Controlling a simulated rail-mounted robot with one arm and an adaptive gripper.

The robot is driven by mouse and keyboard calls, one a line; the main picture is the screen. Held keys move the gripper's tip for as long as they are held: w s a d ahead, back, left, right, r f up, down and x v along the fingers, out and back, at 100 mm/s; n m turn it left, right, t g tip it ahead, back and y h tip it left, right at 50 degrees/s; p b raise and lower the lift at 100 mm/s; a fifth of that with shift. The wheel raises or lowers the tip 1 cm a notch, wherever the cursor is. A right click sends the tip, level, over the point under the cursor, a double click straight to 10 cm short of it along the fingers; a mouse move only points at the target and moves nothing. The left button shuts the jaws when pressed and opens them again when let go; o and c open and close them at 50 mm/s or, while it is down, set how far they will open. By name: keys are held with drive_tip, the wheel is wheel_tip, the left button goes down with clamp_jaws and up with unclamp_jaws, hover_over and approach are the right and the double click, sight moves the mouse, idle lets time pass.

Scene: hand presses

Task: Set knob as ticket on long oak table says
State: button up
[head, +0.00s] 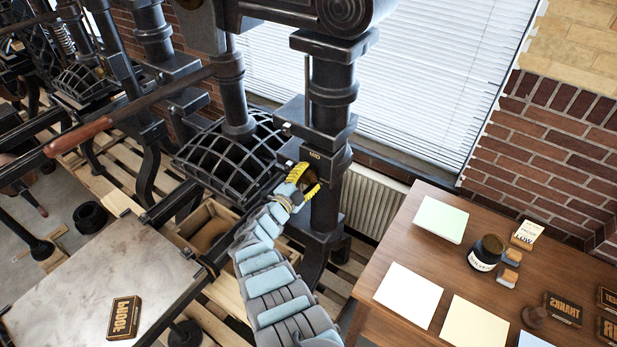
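My gripper (306,182), with yellow fingertips, is at the dark upright of the near press (330,120), just below a small plate reading "MID" (314,155). The fingertips show a little apart against the press. The knob is hidden or too small to make out there, so I cannot tell whether they grip it. The ticket (527,234) is a small white card in a wooden holder on the brown wooden table (450,250) at right. Its large word reads "LOW"; the smaller print above is unclear.
On the table are a dark ink jar (486,252), paper sheets (408,295) and type blocks (563,309). A stone-topped press bed (95,285) with a lettered block (124,317) is at lower left. A long wooden-handled bar (130,110) crosses the left.

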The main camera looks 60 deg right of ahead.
drive_tip(key=shift+o, duration=1.2)
drive_tip(key=shift+w+a+f, duration=0.1)
drive_tip(key=shift+a, duration=0.05)
drive_tip(key=shift+w+a+f, duration=0.1)
drive_tip(key=shift+a, duration=1.3)
approach(306, 180)
drive_tip(key=shift+a, duration=0.3)
